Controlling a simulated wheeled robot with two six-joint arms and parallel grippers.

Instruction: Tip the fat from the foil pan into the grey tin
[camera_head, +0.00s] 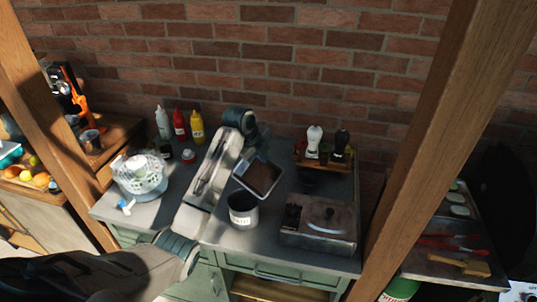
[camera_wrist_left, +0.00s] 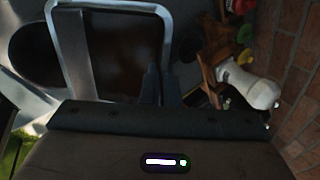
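The foil pan (camera_head: 249,189) is silver-rimmed with a dark brown inside. It is held in the air, tilted, just above and behind the grey tin (camera_head: 243,217). The tin is round, open-topped and stands upright on the table with a pale label on its front. My left gripper (camera_head: 258,157) is at the pan's far edge, partly hidden by its own wrist. In the left wrist view its dark fingers (camera_wrist_left: 161,86) are close together on the rim of the pan (camera_wrist_left: 112,7). I cannot see any fat flowing. My right gripper is not in view.
A lidded metal box (camera_head: 318,226) stands right of the tin. A wooden rack with white and black mills (camera_head: 314,140) is behind it. A brick wall (camera_head: 290,60) closes the back.

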